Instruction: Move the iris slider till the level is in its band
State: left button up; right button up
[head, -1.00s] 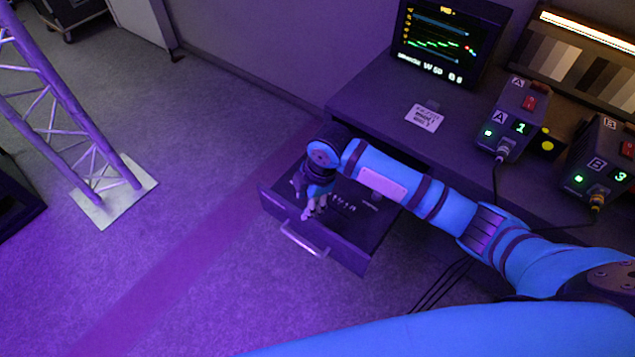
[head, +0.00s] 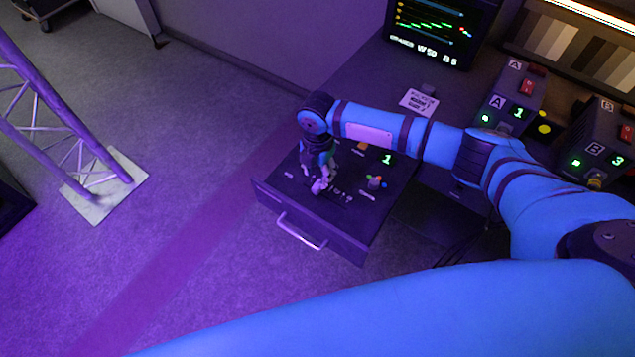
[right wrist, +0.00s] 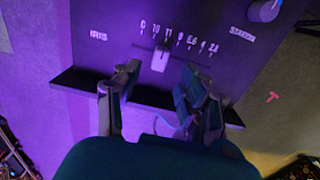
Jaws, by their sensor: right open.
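The iris slider has a pale knob (right wrist: 160,58) in a slot beside the IRIS label, seen in the right wrist view. It stands near the 16 and 11 marks of a scale running from C to 2.8. My right gripper (right wrist: 160,72) is open, with one finger on each side of the knob's near end; contact cannot be told. In the head view my right gripper (head: 322,183) points down over the drawer panel (head: 290,190) and largely hides the slider. The monitor (head: 440,28) shows a green stepped trace between lines; the band cannot be told. My left gripper is not in view.
Box A (head: 508,98) and box B (head: 603,145) stand on the desk at right. A truss base (head: 105,190) stands at left. Floor between is clear.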

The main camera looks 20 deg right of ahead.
aim_at(318, 185)
notch_tip(318, 185, down, 6)
jog(key=shift+f, duration=0.25)
grip_shut()
dwell(0.3)
